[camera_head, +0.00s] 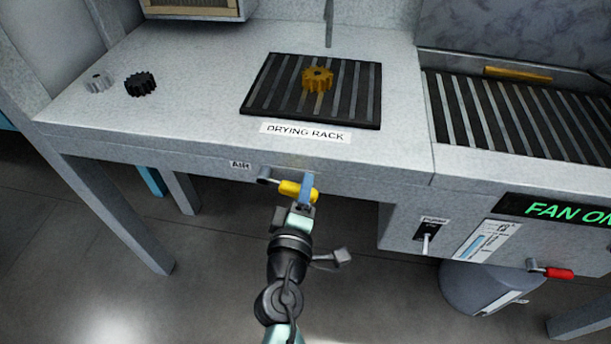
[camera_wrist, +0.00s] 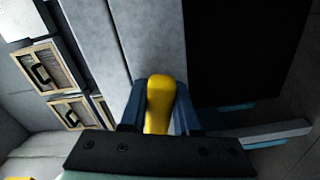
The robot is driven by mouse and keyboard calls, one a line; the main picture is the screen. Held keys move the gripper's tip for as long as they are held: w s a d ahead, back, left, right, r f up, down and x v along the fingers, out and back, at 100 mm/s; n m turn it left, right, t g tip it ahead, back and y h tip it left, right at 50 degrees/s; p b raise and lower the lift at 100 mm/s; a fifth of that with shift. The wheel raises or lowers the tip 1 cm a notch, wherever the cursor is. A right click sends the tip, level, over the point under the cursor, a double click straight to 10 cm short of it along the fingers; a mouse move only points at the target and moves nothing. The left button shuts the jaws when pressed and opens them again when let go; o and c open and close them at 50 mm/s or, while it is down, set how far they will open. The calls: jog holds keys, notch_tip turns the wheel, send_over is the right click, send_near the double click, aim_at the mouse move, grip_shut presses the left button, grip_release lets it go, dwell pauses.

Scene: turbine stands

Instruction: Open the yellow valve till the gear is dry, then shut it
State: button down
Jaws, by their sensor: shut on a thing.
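The yellow valve (camera_head: 297,191) is a handle under the front edge of the bench, right of the AIR label (camera_head: 240,165). My gripper (camera_head: 305,190) is shut on the yellow handle. The handle lies roughly sideways along the bench front in the head view. In the wrist view the yellow handle (camera_wrist: 158,104) sits between the two dark blue fingers. An orange-brown gear (camera_head: 317,79) lies on the dark slatted drying rack (camera_head: 258,100). I cannot tell whether it is wet or dry.
A white gear (camera_head: 98,82) and a black gear (camera_head: 141,84) lie on the bench at left. A red handle (camera_head: 558,273), a small switch (camera_head: 427,237) and a green FAN ON display (camera_head: 560,210) are at right. A thin post (camera_head: 329,22) stands behind the rack.

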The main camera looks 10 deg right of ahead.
dwell(0.4)
jog(key=c, duration=0.6)
grip_release()
jog(key=shift+c, duration=0.2)
jog(key=shift+r, duration=0.15)
